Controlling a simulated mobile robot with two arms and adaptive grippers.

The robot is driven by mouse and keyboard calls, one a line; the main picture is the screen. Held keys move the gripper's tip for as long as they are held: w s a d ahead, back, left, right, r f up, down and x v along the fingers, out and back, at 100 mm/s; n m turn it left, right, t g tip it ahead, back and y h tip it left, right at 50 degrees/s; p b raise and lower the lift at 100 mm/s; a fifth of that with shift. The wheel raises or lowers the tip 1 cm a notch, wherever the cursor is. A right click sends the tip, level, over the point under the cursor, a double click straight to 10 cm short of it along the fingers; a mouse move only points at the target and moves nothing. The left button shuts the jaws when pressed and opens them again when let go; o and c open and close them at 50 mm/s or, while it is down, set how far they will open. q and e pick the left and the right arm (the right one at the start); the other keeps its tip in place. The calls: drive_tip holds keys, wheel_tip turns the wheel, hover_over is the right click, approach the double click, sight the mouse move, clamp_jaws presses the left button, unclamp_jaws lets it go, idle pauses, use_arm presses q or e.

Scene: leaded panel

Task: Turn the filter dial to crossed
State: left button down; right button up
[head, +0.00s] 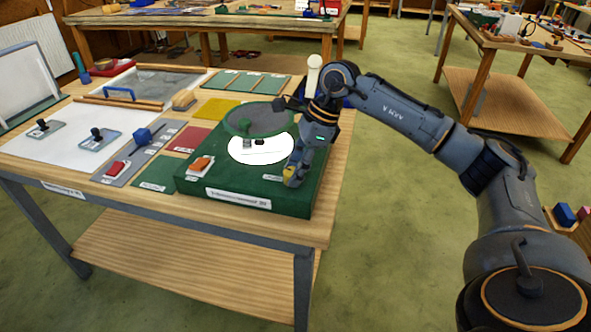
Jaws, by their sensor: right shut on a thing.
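A green box (225,190) with a bright white lit disc (258,150) stands at the table's front right corner. A grey round plate with a green rim (262,117) stands above and behind the disc. My right gripper (291,178) reaches down at the box's right front, beside a small label. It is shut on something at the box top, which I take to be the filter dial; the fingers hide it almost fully. A little yellow shows at the fingertips. The dial's setting cannot be read. My left gripper is not in view.
An orange-red switch (200,164) sits on the box's front left. Left of the box are a grey strip with red and blue blocks (138,152), colored sheets (190,139) and a white board (62,140). Green floor (400,240) is clear right of the table.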

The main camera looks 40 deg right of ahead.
drive_tip(key=shift+w+n+g, duration=0.15)
drive_tip(key=shift+n+g, duration=0.45)
drive_tip(key=shift+n, duration=1)
drive_tip(key=o, duration=1.2)
drive_tip(key=shift+c, duration=0.2)
drive_tip(key=v, duration=1.2)
drive_tip(key=shift+d, duration=0.15)
